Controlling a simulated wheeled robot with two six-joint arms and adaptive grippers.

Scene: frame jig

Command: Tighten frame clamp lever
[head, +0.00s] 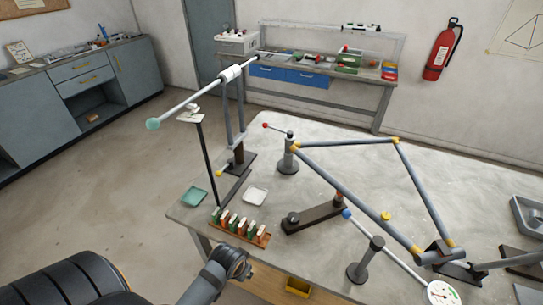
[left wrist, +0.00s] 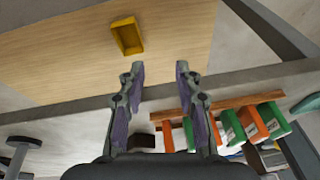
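A grey tube frame (head: 345,187) with yellow joints stands over the table's right half. A thin lever with a red knob (head: 265,125) reaches left from a grey post (head: 288,155) by the frame's upper left corner. A blue-ended rod (head: 375,238) runs under the frame to a round dial (head: 440,292). I cannot tell for sure which one is the clamp lever. My left gripper (head: 240,262) is at the table's front edge, well apart from both. Its fingers (left wrist: 160,72) are apart with nothing between them. My right gripper is not in view.
A wooden rack of green, white and orange pieces (head: 240,228) stands close beside my left gripper. A yellow bin (head: 298,287) sits lower, on a wooden surface. A stand carries a long teal-ended bar (head: 190,103). A short grey post (head: 365,258) stands at the front.

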